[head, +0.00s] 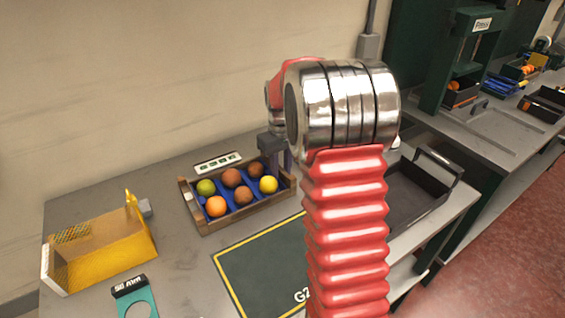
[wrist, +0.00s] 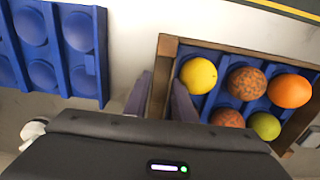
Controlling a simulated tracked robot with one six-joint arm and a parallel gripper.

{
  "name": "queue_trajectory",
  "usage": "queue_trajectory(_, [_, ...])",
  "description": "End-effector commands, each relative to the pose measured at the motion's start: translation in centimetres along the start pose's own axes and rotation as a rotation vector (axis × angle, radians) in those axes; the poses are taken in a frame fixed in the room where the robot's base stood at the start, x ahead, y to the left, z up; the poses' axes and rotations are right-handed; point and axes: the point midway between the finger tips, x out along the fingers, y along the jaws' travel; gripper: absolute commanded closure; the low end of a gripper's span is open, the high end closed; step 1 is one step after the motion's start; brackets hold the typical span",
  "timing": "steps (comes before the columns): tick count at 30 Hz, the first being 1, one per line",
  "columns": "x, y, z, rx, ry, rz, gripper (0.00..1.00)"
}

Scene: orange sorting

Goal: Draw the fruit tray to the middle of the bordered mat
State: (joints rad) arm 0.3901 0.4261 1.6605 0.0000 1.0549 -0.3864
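The fruit tray (head: 240,215) has a wooden frame and a blue cupped insert holding several round fruits, orange, yellow, green and brown. It lies on the grey bench behind the bordered mat (head: 262,262), which is dark green with a yellow border; my arm hides its right part. My gripper (head: 283,158) is at the tray's right end, partly hidden by my arm. In the wrist view, the fingers of my gripper (wrist: 161,90) stand on either side of the tray's wooden end wall (wrist: 166,48). The wall fills the gap between them, and they look shut on it.
A yellow bin (head: 105,262) and a teal tool (head: 135,298) are at the left. A white label strip (head: 218,162) lies behind the tray. A dark crate (head: 415,200) stands right of my arm. An empty blue cupped tray (wrist: 55,45) shows in the wrist view.

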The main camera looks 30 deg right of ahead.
Motion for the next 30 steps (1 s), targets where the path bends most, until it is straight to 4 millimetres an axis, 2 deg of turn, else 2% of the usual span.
queue_trajectory(11, [0.50,0.02,0.01,0.000,0.000,0.000,0.77])
queue_trajectory(21, [0.48,0.03,0.01,0.001,0.000,0.000,1.00])
queue_trajectory(30, [0.46,0.01,0.00,0.000,0.000,0.000,1.00])
